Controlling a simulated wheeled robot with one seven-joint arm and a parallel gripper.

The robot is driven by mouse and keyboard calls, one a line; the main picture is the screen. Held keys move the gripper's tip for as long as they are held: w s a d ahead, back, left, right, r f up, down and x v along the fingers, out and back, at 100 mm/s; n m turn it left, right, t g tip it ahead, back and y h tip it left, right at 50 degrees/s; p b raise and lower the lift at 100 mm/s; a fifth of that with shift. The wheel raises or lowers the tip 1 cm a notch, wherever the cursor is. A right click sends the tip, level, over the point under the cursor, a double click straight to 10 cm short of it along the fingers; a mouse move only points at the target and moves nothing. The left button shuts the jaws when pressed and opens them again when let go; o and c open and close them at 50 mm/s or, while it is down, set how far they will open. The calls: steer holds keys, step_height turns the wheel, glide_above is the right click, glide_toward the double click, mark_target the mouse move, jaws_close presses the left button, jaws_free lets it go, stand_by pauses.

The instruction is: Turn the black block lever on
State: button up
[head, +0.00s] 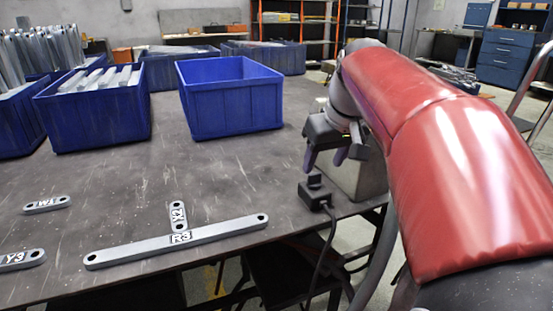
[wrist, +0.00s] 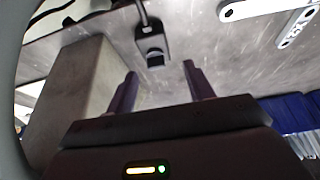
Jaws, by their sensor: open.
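The black block (head: 315,194) stands near the right edge of the table in the head view, with a small raised part on top and a black cable running from it over the edge. In the wrist view the same black block (wrist: 152,48) shows beyond my fingertips, roughly between them in the picture. Its lever position is too small to read. My gripper (head: 325,164) is just above the block in the head view, tilted downward. Its two fingers are apart and empty, as the wrist view also shows (wrist: 160,72). It appears not to touch the block.
A grey box-like block (head: 370,182) stands right beside the black block, close to my gripper. Flat metal brackets lie to the left, the long one marked R3 (head: 215,231) nearest. An empty blue bin (head: 232,112) stands farther back. The table between is clear.

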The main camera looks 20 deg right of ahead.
mark_target(315, 174)
steer(key=w+f, duration=0.1)
steer(key=f, duration=0.1)
steer(key=w+f, duration=0.2)
steer(key=w+d+f+b, duration=0.1)
steer(key=w+f, duration=0.1)
stand_by(0.3)
steer(key=c, duration=1)
